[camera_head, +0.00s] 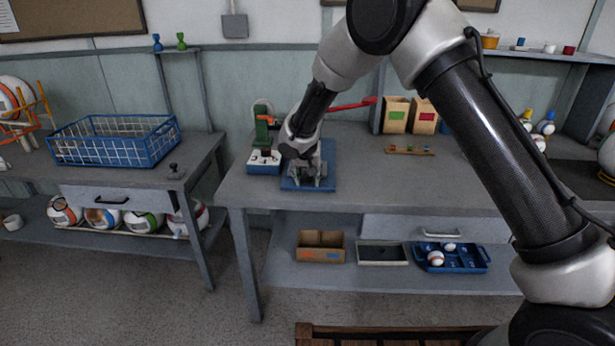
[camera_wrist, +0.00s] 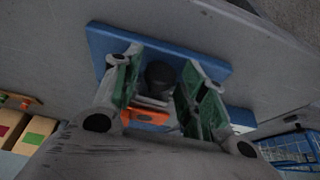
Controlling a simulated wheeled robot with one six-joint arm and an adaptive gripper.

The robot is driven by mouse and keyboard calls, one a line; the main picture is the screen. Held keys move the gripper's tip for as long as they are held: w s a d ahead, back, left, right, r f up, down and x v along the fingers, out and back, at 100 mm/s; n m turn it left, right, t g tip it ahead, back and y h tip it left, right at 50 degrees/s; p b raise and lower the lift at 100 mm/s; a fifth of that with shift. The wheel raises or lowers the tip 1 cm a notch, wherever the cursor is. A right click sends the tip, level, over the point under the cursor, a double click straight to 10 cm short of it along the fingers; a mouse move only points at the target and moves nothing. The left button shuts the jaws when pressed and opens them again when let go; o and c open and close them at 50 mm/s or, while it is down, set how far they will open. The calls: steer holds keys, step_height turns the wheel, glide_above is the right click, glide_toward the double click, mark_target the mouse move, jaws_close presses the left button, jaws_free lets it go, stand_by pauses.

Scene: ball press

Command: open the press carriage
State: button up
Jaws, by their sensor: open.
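The press has a green column (camera_head: 262,122) and a red lever (camera_head: 350,105) reaching right. A small white-topped blue unit (camera_head: 264,164) sits at its foot. My gripper (camera_head: 308,174) points down over a blue plate (camera_head: 291,185) on the bench, right of that unit. In the wrist view, my gripper (camera_wrist: 161,62) is open, with green finger pads on both sides of a dark round knob (camera_wrist: 160,76). An orange part (camera_wrist: 148,116) shows below the knob. The blue plate (camera_wrist: 105,42) lies under the fingers. I cannot tell whether the pads touch the knob. My arm and gripper hide part of the press and carriage.
Two cardboard boxes (camera_head: 424,116) and a small wooden rack (camera_head: 409,151) stand right of the press. A blue wire basket (camera_head: 117,139) is on the left bench. The bench top (camera_head: 470,180) on the right is mostly clear. A lower shelf holds a box and trays.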

stand_by(0.3)
steer(key=v, duration=1.2)
steer(key=s+d+f+n+g+h, duration=0.1)
steer(key=s+d+f+n+g, duration=0.1)
steer(key=s+d+f+n, duration=0.25)
steer(key=s+d+r+m, duration=0.1)
steer(key=s+d+r, duration=0.5)
steer(key=s+d, duration=0.4)
steer(key=s+d+r+m+t, duration=0.1)
steer(key=s+d+r, duration=0.6)
steer(key=s+d, duration=0.4)
steer(key=s+d+r+m+y, duration=0.1)
steer(key=s+d+r+m, duration=0.1)
steer(key=s+d+r, duration=0.4)
steer(key=s+d, duration=0.4)
steer(key=d, duration=0.4)
steer(key=shift+s+d+r+t, duration=0.2)
steer(key=shift+d+r+t, duration=0.05)
steer(key=shift+r+t, duration=0.15)
